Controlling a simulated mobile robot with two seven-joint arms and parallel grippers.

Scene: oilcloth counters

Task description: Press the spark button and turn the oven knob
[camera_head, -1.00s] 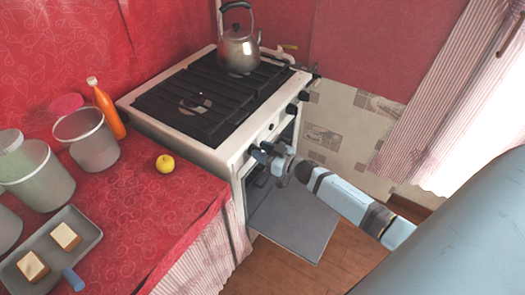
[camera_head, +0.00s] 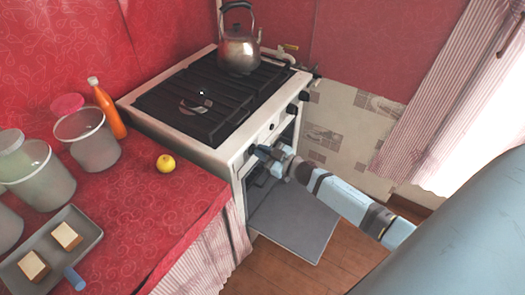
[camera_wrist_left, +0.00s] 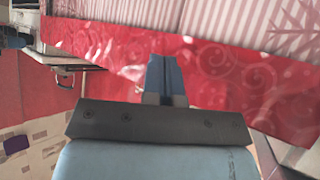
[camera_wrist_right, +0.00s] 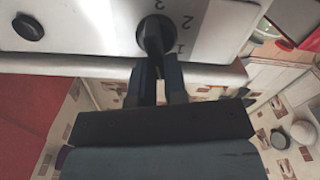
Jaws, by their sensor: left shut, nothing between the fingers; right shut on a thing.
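The white stove (camera_head: 205,150) stands against the red wall, its front panel facing right. My right gripper (camera_head: 262,152) is at the near end of that panel. In the right wrist view, its fingers (camera_wrist_right: 156,72) are shut on the black oven knob (camera_wrist_right: 154,32), which has numbers printed around it. A round black button (camera_wrist_right: 27,27) shows on the same panel, apart from the fingers; I cannot tell whether it is the spark button. My left gripper (camera_wrist_left: 166,72) is shut and empty in the left wrist view, near red patterned cloth.
The oven door (camera_head: 290,222) hangs open below the panel. A kettle (camera_head: 239,50) stands on the burners. The red counter holds an orange bottle (camera_head: 108,108), a yellow fruit (camera_head: 166,162), several pots and a grey tray (camera_head: 88,238). Wooden floor is free beside the door.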

